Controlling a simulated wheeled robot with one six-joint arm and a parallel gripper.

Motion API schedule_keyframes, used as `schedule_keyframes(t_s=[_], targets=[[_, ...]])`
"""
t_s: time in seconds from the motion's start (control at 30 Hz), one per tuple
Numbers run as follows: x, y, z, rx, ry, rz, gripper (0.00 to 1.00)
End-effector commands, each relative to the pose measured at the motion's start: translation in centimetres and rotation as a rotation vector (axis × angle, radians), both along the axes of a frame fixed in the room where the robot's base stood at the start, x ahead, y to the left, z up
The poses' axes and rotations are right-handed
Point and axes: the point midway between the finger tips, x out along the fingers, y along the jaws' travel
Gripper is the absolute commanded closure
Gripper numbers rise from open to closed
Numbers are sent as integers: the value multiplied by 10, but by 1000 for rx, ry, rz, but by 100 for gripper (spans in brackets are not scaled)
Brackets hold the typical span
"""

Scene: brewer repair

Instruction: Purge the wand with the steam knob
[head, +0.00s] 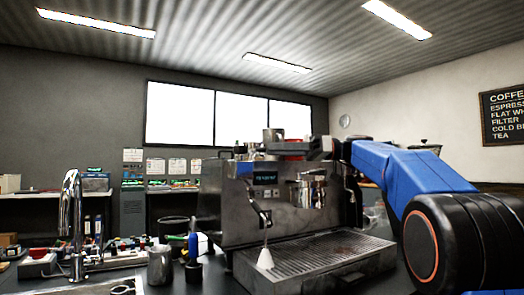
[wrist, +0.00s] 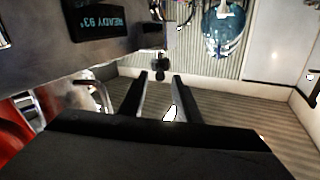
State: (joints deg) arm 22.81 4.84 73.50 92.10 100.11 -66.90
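The steel espresso machine (head: 228,205) stands on the counter at the centre of the head view, its display (head: 265,178) lit. A thin wand (head: 265,232) hangs at its front, with a white cone shape (head: 265,260) at its lower end. In the wrist view the display (wrist: 97,25) reads READY 93°. My gripper (wrist: 160,77) has its two dark fingers apart with nothing held between them. A small dark knob-like part (wrist: 160,67) shows just beyond the fingertips, in line with the gap; I cannot tell if they touch. My blue arm hides the machine's right side in the head view.
A wide drip tray (head: 330,258) juts from the machine's front. A curved tap (head: 72,215) rises farther left, by cluttered small items.

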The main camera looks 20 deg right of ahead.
Motion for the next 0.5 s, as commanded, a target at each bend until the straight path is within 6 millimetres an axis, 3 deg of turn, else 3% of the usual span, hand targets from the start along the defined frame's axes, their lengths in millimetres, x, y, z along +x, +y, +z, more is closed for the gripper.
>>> schedule_keyframes(t_s=[0.2, 0.5], targets=[[6, 32, 0, -1, -1, 2, 70], [10, 48, 0, 0, 0, 0, 70]])
